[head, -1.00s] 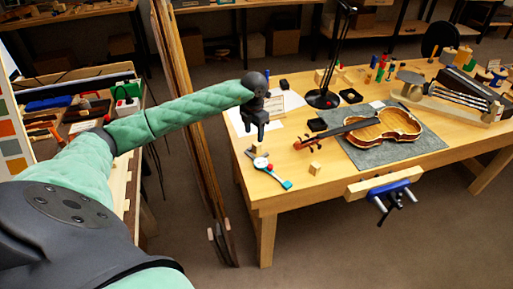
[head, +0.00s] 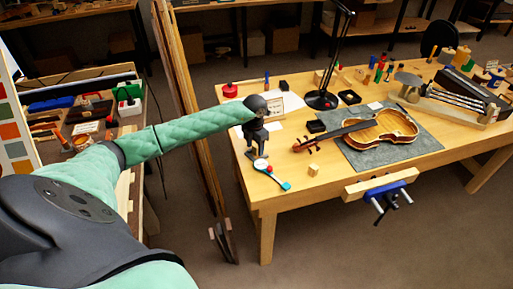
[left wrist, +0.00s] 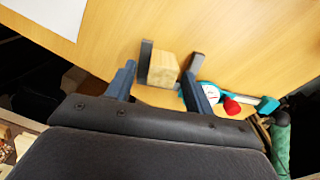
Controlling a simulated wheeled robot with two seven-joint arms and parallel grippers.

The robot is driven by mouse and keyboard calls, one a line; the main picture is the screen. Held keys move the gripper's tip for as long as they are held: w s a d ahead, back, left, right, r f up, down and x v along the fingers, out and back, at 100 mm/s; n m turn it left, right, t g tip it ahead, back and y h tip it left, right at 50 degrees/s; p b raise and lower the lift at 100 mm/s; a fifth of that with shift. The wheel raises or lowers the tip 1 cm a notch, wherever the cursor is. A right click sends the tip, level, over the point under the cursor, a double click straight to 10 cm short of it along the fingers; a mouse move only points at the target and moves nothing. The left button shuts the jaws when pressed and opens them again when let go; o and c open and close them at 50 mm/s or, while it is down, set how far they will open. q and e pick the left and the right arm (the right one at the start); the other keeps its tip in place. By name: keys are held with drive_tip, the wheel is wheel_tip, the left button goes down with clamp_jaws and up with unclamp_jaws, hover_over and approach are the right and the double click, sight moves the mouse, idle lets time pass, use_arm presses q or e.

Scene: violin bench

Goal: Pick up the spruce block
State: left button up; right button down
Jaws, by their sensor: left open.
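A small pale wood block, which looks like the spruce block (left wrist: 163,70), stands near the left end of the bench. In the left wrist view it sits between the two open fingers of my left gripper (left wrist: 171,62), with no clear grip on it. In the head view my left gripper (head: 256,155) is low over the bench and mostly hides this block. A second small wood block (head: 314,170) lies to the right, near the front edge. My right gripper is in neither view.
A teal dial gauge (head: 272,174) with a red knob lies close beside the gripper, also in the left wrist view (left wrist: 215,97). A violin (head: 383,132) lies on a grey mat (head: 365,155) to the right. A vise (head: 388,193) projects from the front edge.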

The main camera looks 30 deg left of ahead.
use_arm(q)
drive_tip(key=shift+f, duration=0.1)
drive_tip(key=c, duration=1)
drive_tip(key=shift+c, duration=0.2)
